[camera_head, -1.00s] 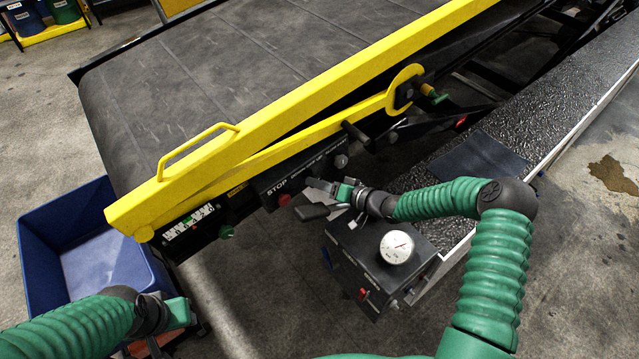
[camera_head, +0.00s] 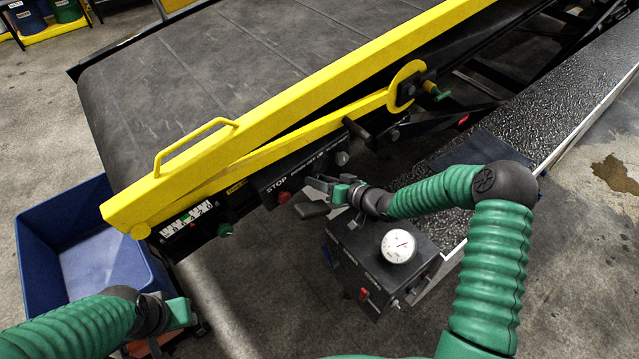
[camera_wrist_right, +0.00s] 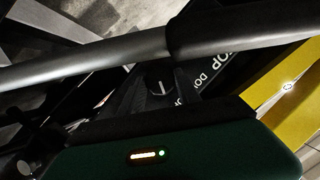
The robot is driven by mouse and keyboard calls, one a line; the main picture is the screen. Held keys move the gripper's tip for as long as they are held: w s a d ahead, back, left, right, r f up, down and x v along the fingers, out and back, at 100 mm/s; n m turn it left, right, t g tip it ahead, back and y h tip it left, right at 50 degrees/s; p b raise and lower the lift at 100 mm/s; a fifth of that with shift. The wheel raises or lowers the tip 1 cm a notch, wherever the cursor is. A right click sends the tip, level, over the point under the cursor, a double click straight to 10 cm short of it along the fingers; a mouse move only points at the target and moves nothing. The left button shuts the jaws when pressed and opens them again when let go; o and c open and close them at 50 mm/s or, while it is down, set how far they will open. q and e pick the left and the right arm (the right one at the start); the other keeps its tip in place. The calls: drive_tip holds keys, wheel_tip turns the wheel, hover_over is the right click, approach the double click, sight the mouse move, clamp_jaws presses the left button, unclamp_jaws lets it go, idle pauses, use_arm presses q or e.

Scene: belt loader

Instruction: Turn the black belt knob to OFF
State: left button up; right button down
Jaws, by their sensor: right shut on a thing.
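The black belt knob (camera_wrist_right: 160,88) with a pale line on its face shows in the right wrist view, between my right gripper's fingers. My right gripper (camera_head: 307,196) is shut on it in front of the black control panel (camera_head: 268,193). In the head view the gripper covers the knob, and I cannot read its setting. The panel carries the word STOP and a red button (camera_head: 284,197) just left of the fingers. My left gripper (camera_head: 182,312) hangs low at the left, away from the panel; I cannot tell its jaw state.
A yellow rail (camera_head: 290,105) runs above the panel along the conveyor belt (camera_head: 210,65). A black box with a white gauge (camera_head: 398,246) and a red switch stands just below my right gripper. A blue bin (camera_head: 45,225) is at the left. Bare floor lies between.

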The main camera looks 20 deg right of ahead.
drive_tip(key=shift+r+n+t+h+b, duration=0.15)
drive_tip(key=shift+n+t+h+b, duration=0.25)
drive_tip(key=shift+n+h+b, duration=1.4)
drive_tip(key=shift+y+b, duration=0.5)
drive_tip(key=shift+b, duration=0.45)
drive_tip(key=c, duration=0.9)
unclamp_jaws()
drive_tip(key=shift+s, duration=0.15)
drive_tip(key=v, duration=1.6)
drive_tip(key=shift+s+d+r+b, duration=0.1)
drive_tip(key=shift+s+d+b, duration=0.1)
drive_tip(key=shift+s+b, duration=0.1)
